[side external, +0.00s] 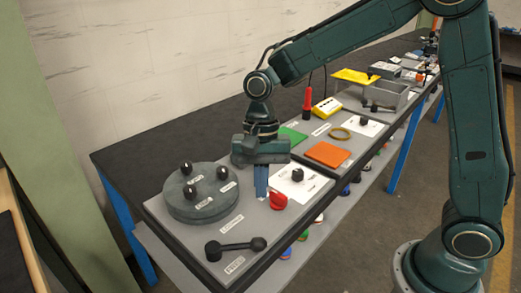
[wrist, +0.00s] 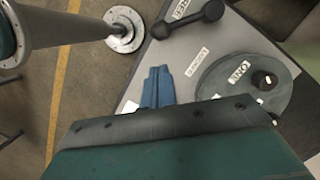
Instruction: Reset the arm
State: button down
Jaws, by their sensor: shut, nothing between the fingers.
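My gripper (side external: 261,183) points down above the grey board (side external: 222,232), its blue fingers together with nothing between them. The blue fingers also show side by side in the wrist view (wrist: 158,86). In the side view the gripper hangs between the round grey disc (side external: 178,209) and a red knob (side external: 278,201). Whether the fingertips touch the board cannot be told. My green arm reaches over the table from the right.
The disc carries several dark knobs. A dark dumbbell-shaped handle (side external: 235,247) lies at the board's front; it also shows in the wrist view (wrist: 190,20).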

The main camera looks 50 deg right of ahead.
jog(key=shift+d+r, duration=0.1)
jog(key=shift+r, duration=0.2)
jog(key=s+d+r+n+t+h, duration=0.1)
jog(key=s+d+r+n+t, duration=0.2)
jog(key=s, duration=0.6)
jog(key=s+d+r+n+t+h, duration=0.1)
jog(key=s+d+r+n+t, duration=0.3)
jog(key=s+d+r+n, duration=0.2)
jog(key=shift+s+d+r, duration=1)
jog(key=shift+s+d, duration=0.45)
jog(key=shift+s, duration=0.1)
